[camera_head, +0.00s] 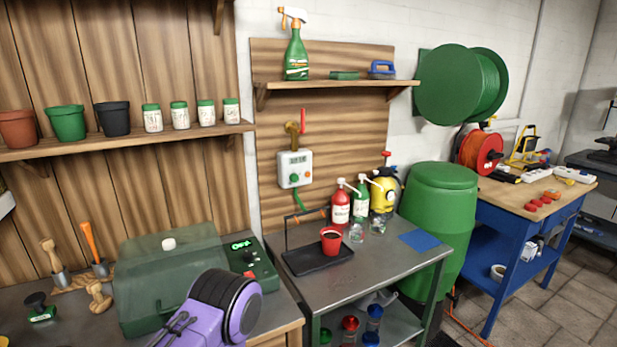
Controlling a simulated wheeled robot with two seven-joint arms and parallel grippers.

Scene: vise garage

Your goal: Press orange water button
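A white water control box (294,169) is fixed to the wooden wall panel, below a brass tap with a red lever (302,122). It has a small display at the top. A green button (294,178) and a small orange-red button (307,173) are on its lower front. A green hose (299,201) hangs from the box. A purple and black link of one of my arms shows at the bottom, well below and left of the box. No gripper fingers can be made out, and nothing of mine touches the box.
Below the box, a metal table (350,290) holds a black tray (300,262) with a red pot (331,240), a red bottle (340,206) and a yellow sprayer (383,190). A green lidded machine (165,285) stands left. A shelf (330,85) is above. Space before the box looks clear.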

